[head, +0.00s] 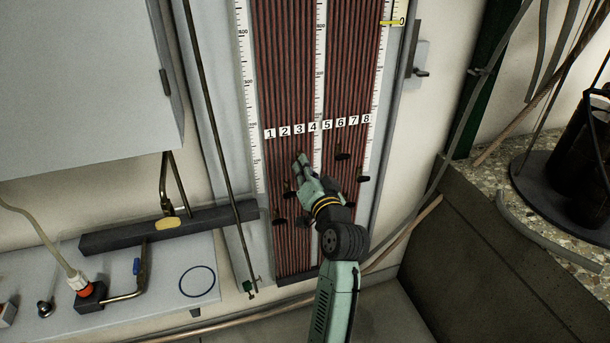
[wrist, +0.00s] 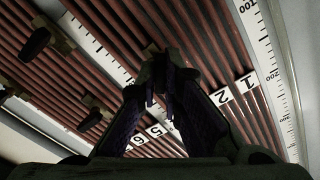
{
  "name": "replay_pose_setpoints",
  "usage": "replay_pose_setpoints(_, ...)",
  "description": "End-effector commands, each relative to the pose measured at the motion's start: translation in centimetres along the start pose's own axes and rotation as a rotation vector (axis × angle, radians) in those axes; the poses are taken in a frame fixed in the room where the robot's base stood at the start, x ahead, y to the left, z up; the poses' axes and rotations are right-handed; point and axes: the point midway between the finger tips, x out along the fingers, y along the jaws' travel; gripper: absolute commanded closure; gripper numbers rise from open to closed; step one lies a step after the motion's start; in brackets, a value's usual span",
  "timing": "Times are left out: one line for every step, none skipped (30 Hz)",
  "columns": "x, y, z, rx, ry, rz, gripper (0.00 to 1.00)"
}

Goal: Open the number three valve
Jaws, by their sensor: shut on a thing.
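The board of red and dark tubes (head: 287,80) carries number labels 1 to 8 in a row (head: 299,129), with small black valves below them. My gripper (head: 302,163) is just below label 3, its fingers shut on the number three valve, which they mostly hide in the head view. In the wrist view, my gripper (wrist: 159,92) closes around a dark piece, the number three valve (wrist: 151,50), against the tubes. The fingers hide labels 3 and 4 there. How far the valve is turned cannot be told.
Other black valves stand close by, at the left (head: 278,215) and right (head: 343,153) of my arm. A dark bar with a yellow handle (head: 168,223) and a grey box (head: 85,85) are at the left. A stone-topped ledge (head: 545,220) is at the right.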

Motion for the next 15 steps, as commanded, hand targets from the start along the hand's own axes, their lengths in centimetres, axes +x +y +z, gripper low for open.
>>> replay_pose_setpoints(-0.01,0.26,0.27,-0.045,0.001,0.000,1.00)
replay_pose_setpoints(-0.01,0.26,0.27,-0.074,0.001,0.000,1.00)
replay_pose_setpoints(0.00,0.25,0.25,-0.112,0.002,-0.001,1.00)
replay_pose_setpoints(0.00,0.25,0.24,-0.140,0.002,-0.001,1.00)
replay_pose_setpoints(0.00,0.25,0.25,-0.169,0.001,0.000,1.00)
replay_pose_setpoints(0.00,0.27,0.27,-0.207,0.001,0.000,1.00)
replay_pose_setpoints(0.00,0.28,0.28,-0.236,0.001,0.001,1.00)
replay_pose_setpoints(0.00,0.28,0.27,-0.264,0.001,0.001,1.00)
replay_pose_setpoints(0.00,0.26,0.24,-0.302,0.002,0.000,1.00)
replay_pose_setpoints(0.00,0.24,0.23,-0.329,0.002,0.000,1.00)
replay_pose_setpoints(-0.01,0.23,0.23,-0.357,0.002,0.000,1.00)
replay_pose_setpoints(-0.01,0.23,0.24,-0.392,0.001,0.000,1.00)
replay_pose_setpoints(-0.02,0.24,0.24,-0.419,0.001,0.000,1.00)
replay_pose_setpoints(-0.01,0.22,0.23,-0.444,0.002,0.000,1.00)
replay_pose_setpoints(-0.01,0.20,0.21,-0.477,0.002,0.000,1.00)
